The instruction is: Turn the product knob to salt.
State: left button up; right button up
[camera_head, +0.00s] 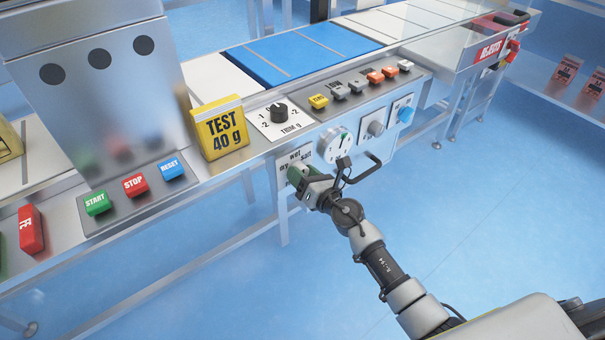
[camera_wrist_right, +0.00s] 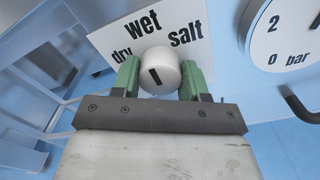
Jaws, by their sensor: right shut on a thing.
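The product knob (camera_wrist_right: 160,74) is a white cylinder with a short black mark on its face. It sits on a white plate (camera_wrist_right: 193,60) lettered dry at left, wet at top and salt at right. The mark points up and slightly left, roughly toward wet. My right gripper (camera_wrist_right: 159,82) is shut on the knob, one green finger pad on each side. In the head view my right gripper (camera_head: 305,179) is at the machine's front panel, at the label plate (camera_head: 294,157), and covers most of the knob. My left gripper is not in view.
A black handle (camera_head: 362,169) is close to my right gripper. A yellow test block (camera_head: 221,128) stands above left. The floor in front is clear.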

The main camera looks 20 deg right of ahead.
jog(key=shift+m, duration=0.3)
jog(key=m+p, duration=0.3)
jog(key=m, duration=0.6)
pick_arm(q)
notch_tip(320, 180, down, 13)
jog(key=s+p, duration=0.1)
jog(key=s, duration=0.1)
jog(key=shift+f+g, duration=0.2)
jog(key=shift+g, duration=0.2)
pick_arm(e)
jog(key=shift+m, duration=1.4)
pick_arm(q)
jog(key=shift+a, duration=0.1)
pick_arm(e)
jog(key=o, duration=0.9)
